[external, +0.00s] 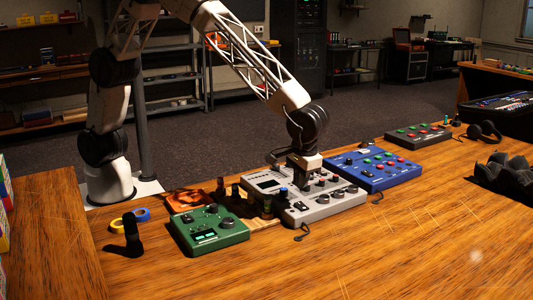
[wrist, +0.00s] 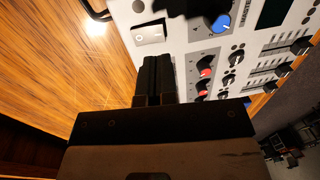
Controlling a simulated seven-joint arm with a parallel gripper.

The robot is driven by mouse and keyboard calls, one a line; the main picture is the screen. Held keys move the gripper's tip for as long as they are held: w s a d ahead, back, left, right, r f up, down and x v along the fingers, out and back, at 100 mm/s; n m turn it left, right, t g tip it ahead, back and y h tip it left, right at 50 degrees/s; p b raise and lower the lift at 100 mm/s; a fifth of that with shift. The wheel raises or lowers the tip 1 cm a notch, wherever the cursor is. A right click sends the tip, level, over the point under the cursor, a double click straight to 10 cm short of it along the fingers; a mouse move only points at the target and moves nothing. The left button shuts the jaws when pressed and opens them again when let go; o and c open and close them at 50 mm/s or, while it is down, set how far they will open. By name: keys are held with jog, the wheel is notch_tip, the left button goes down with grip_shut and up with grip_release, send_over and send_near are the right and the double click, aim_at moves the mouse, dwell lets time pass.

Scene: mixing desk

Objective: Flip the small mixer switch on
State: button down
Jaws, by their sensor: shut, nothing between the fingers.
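A light grey mixer (external: 322,211) sits on the wooden desk below my gripper (external: 304,184). In the wrist view its panel (wrist: 188,39) carries a white rocker switch (wrist: 149,34) in a dark frame near one edge. I cannot tell which way the rocker is set. My gripper (wrist: 152,62) is shut and empty. In the wrist view its fingertips appear just below the switch, with a small visible gap in the picture. Whether they touch the panel cannot be told. The fingers cover part of the panel's edge.
A blue knob (wrist: 219,24), red knobs and sliders are close to the switch. A green device (external: 208,230) stands left of the mixer and a blue mixer (external: 372,168) right. A black upright object (external: 132,235) stands at the left. The desk's front (external: 390,250) is clear.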

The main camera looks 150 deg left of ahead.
aim_at(301, 205)
jog(key=shift+s+f, duration=0.2)
jog(key=shift+f, duration=1.2)
jog(key=shift+s+f, duration=0.15)
jog(key=shift+f, duration=1.25)
jog(key=shift+f, duration=0.15)
jog(key=shift+w, duration=0.1)
jog(key=shift+w+r, duration=0.3)
jog(key=shift+w, duration=0.25)
jog(key=shift+r, duration=0.1)
notch_tip(301, 205, up, 14)
jog(key=s, duration=0.1)
jog(key=shift+s, duration=0.3)
